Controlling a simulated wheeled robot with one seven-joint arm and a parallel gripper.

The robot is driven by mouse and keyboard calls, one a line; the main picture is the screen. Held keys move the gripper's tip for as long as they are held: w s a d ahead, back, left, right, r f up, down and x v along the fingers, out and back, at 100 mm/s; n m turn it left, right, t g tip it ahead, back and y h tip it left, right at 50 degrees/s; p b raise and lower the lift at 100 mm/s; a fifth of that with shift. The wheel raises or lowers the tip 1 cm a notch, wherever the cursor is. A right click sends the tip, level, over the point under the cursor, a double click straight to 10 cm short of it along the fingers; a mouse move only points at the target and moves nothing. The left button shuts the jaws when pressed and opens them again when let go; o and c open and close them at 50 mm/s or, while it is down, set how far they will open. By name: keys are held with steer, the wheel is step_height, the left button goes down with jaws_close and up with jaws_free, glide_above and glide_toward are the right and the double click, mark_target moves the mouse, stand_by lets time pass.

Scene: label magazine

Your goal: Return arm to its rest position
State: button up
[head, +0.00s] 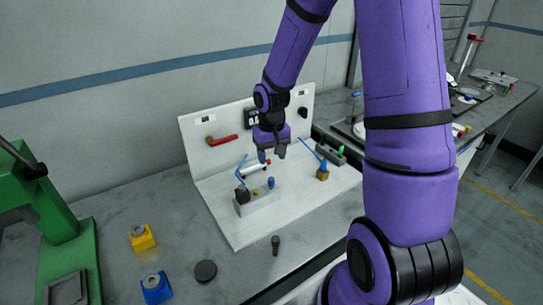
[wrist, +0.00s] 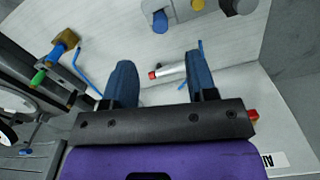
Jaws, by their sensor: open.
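My purple arm (head: 405,120) reaches over a white L-shaped board on the bench. My gripper (head: 272,157) hangs above the board's base, in front of its upright back panel. In the wrist view my gripper (wrist: 160,64) has its two blue fingers apart, with nothing held between them. A pale cylinder with a red end (wrist: 172,72) shows between and beyond the fingers; I cannot tell its distance from them. The right finger hides part of it.
On the white board (head: 235,232) stand a grey block (head: 258,205) with small parts and a brass-coloured block (head: 322,173). A red-handled tool (head: 222,140) is on the back panel. A green machine (head: 75,255), yellow block (head: 141,238), blue block (head: 156,288) and black disc (head: 205,271) are at left.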

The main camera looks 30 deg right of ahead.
steer(key=s+a+r+t+h, duration=0.1)
steer(key=s+a+r, duration=0.15)
steer(key=r, duration=0.75)
steer(key=s+a+r+n+t, duration=0.1)
steer(key=s+a+r+t, duration=0.1)
steer(key=s+r, duration=0.6)
steer(key=s+a+r+n+t+y, duration=0.1)
steer(key=s+a+r+t, duration=0.1)
steer(key=s+r, duration=0.7)
steer(key=s, duration=0.3)
steer(key=shift+r, duration=0.15)
steer(key=shift+c, duration=0.2)
